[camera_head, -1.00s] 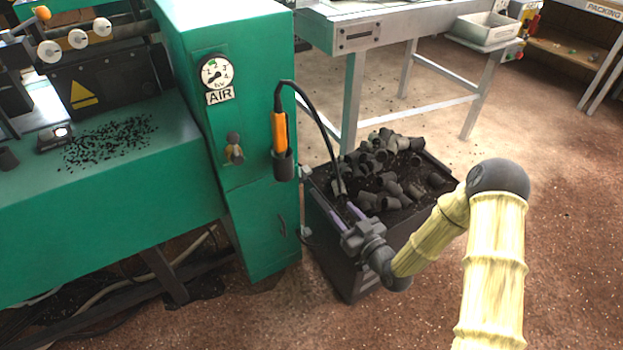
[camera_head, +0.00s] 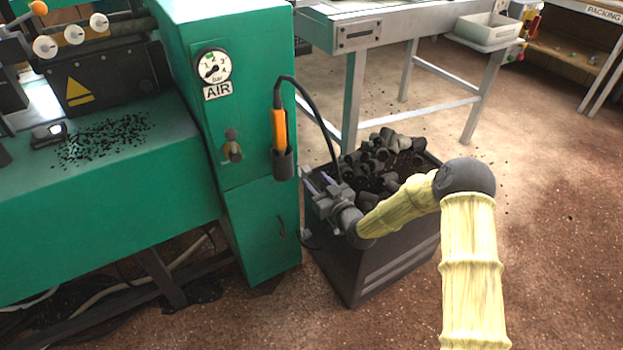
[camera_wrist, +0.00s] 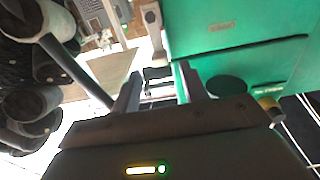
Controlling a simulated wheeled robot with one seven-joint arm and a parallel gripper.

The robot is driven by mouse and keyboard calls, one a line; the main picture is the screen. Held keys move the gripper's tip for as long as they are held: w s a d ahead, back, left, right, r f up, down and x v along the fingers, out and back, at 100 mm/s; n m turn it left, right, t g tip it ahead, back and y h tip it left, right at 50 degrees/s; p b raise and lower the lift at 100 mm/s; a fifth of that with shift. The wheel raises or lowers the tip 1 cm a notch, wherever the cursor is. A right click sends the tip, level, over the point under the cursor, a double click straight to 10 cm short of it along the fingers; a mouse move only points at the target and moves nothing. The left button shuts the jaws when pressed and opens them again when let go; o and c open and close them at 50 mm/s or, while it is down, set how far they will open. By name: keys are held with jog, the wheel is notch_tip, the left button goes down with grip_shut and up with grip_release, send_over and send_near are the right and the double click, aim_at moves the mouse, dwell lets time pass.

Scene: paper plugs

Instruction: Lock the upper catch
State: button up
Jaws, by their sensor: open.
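My gripper (camera_head: 318,182) is open and empty, its two fingers pointing up and away beside the right edge of the green cabinet (camera_head: 262,225). A small dark fitting (camera_head: 303,172) on that edge, just beyond the fingers, looks like the upper catch; its details are too small to tell. In the wrist view a small grey-black bracket (camera_wrist: 158,72) shows between the tips of my open gripper (camera_wrist: 159,84), at the green cabinet's edge. A grey lever-like piece (camera_wrist: 152,22) is farther off. I cannot tell whether either is locked.
A dark bin (camera_head: 365,265) of black plugs stands right of the cabinet, under my arm. An orange-handled tool (camera_head: 279,130) sits in a holder, its black cable (camera_head: 325,125) looping close to my gripper. A grey metal table (camera_head: 400,30) stands behind.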

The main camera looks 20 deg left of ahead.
aim_at(309, 173)
jog(key=shift+b+x, duration=0.3)
jog(key=shift+x, duration=1.55)
grip_shut()
